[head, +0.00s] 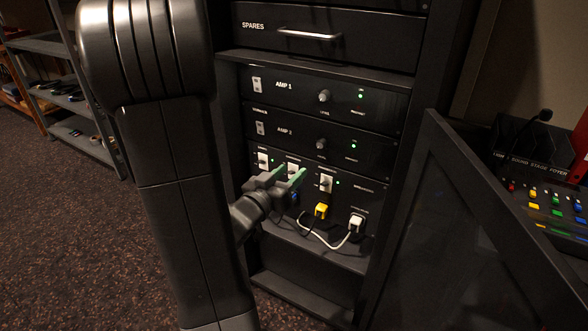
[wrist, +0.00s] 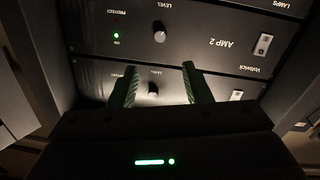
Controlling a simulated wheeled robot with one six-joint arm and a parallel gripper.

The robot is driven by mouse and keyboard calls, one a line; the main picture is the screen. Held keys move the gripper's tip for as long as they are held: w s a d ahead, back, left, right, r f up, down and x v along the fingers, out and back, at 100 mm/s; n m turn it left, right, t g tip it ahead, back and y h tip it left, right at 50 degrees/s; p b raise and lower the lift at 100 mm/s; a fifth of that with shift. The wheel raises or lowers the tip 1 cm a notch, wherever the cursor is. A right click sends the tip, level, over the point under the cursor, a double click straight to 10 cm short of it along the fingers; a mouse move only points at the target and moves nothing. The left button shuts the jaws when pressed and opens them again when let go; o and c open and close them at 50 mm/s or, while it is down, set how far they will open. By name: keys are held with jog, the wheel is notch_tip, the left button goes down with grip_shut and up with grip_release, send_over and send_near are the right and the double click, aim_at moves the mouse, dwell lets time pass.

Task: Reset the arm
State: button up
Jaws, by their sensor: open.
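My gripper (head: 289,173) is in front of the lower switch panel (head: 346,187) of the rack in the head view, with its green-lined fingers pointing at the panel. In the wrist view my gripper (wrist: 159,68) shows two fingers apart with nothing between them. Beyond them, upside down, are the AMP 2 unit (wrist: 192,44) with its knob and green light and another unit with a knob (wrist: 153,88). Whether a fingertip touches the panel I cannot tell. My arm hides the left side of the rack.
Below the switches, a yellow plug (head: 321,211) and a white plug (head: 357,223) with a looping cable sit in the panel. An open cabinet door (head: 460,225) stands at right, with a mixing desk (head: 553,205) behind it. Shelves (head: 70,100) stand far left; the carpet is clear.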

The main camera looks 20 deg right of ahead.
aim_at(320, 145)
jog(key=shift+d, duration=0.1)
dwell(0.3)
jog(key=x, duration=1.3)
jog(key=shift+w+d, duration=0.2)
jog(key=shift+a, duration=0.1)
jog(key=shift+w+d, duration=0.1)
jog(key=shift+d, duration=0.25)
jog(key=shift+a+f+m+b, duration=0.15)
jog(key=shift+m+b, duration=0.15)
jog(key=shift+m, duration=0.2)
jog(key=shift+a+m+b, duration=0.1)
jog(key=shift+m+b, duration=0.25)
jog(key=shift+m, duration=0.65)
jog(key=m+b, duration=0.3)
jog(key=m, duration=0.4)
jog(key=shift+y, duration=0.3)
jog(key=m+b, duration=0.2)
jog(key=m, duration=0.3)
jog(key=m+b, duration=0.2)
jog(key=m, duration=0.2)
jog(key=shift+m, duration=0.3)
